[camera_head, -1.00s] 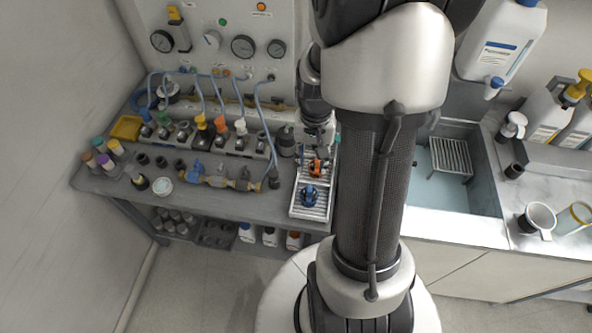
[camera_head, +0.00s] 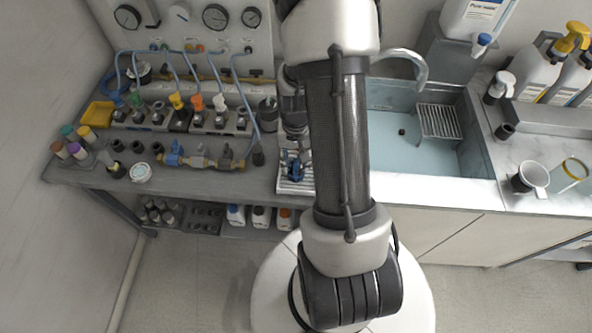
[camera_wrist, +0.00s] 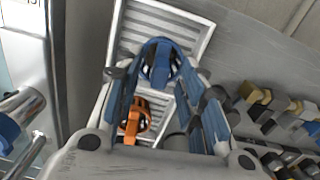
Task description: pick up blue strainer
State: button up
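The blue strainer (camera_head: 295,171) lies on a white ribbed tray (camera_head: 283,186) at the right end of the grey bench. In the wrist view the blue strainer (camera_wrist: 160,62) appears between the tips of my gripper (camera_wrist: 158,72), whose blue-padded fingers stand apart. My gripper (camera_head: 296,155) is open, over the tray and close to the strainer; I cannot tell whether the fingers reach down around it. An orange strainer (camera_wrist: 134,120) lies on the tray nearer the palm. In the head view my arm hides the orange strainer and part of the tray.
A blue-handled valve assembly (camera_head: 200,162) lies left of the tray, with tubed fittings (camera_head: 178,101) behind it. A dark cylinder (camera_head: 268,115) stands just behind the tray. The sink (camera_head: 400,155) is to the right. Bottles (camera_head: 260,216) stand on the lower shelf.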

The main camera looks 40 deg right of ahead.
jog(key=shift+f, duration=0.7)
jog(key=shift+r, duration=0.1)
jog(key=shift+c, duration=0.2)
grip_shut()
